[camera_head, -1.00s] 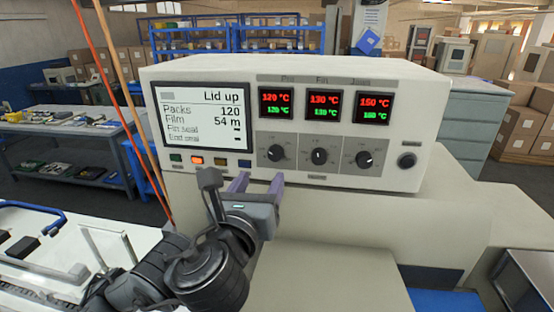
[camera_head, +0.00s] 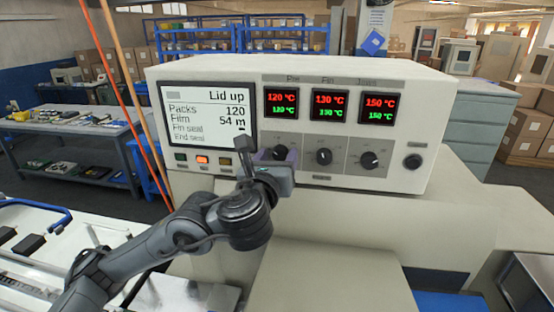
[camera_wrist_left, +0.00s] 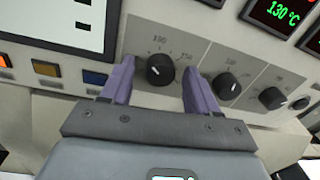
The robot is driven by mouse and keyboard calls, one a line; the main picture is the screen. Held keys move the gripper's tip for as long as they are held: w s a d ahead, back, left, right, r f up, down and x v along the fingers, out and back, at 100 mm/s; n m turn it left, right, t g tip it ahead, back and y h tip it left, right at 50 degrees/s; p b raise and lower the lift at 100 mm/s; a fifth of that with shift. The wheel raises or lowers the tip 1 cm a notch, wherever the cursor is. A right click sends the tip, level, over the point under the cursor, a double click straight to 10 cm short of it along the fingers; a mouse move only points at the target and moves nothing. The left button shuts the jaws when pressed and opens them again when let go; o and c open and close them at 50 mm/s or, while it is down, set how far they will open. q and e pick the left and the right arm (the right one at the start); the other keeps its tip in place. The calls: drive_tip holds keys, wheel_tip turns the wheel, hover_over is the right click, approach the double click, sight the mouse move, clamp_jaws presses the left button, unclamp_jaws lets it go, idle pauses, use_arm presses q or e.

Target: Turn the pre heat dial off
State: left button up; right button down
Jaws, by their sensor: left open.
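The pre heat dial (camera_head: 279,153) is the leftmost of three black knobs on the control panel, below the "Pre" display (camera_head: 281,104) reading 120 °C in red and in green. In the left wrist view the dial (camera_wrist_left: 160,70) shows its white pointer angled to the lower left. My left gripper (camera_head: 275,155) is at the panel with its purple fingers open. In the left wrist view the fingers (camera_wrist_left: 152,88) stand one on each side of the dial, with gaps between them and it. My right gripper is not in view.
A black knob (camera_head: 413,161) is at the far right. Lit buttons (camera_head: 203,160) lie below the "Lid up" screen (camera_head: 208,112).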

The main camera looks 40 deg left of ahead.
use_arm(q)
drive_tip(key=c, duration=1)
drive_tip(key=shift+c, duration=0.2)
drive_tip(key=n+b, duration=0.2)
drive_tip(key=n, duration=0.1)
drive_tip(key=shift+f+n+b, duration=0.2)
drive_tip(key=shift+n+b, duration=0.1)
drive_tip(key=n+b, duration=0.2)
drive_tip(key=n, duration=0.1)
drive_tip(key=shift+n, duration=0.4)
drive_tip(key=n+b, duration=0.3)
drive_tip(key=n, duration=0.1)
drive_tip(key=shift+y, duration=0.3)
drive_tip(key=shift+n+b, duration=0.95)
drive_tip(key=shift+n, duration=0.45)
drive_tip(key=shift+r, duration=0.1)
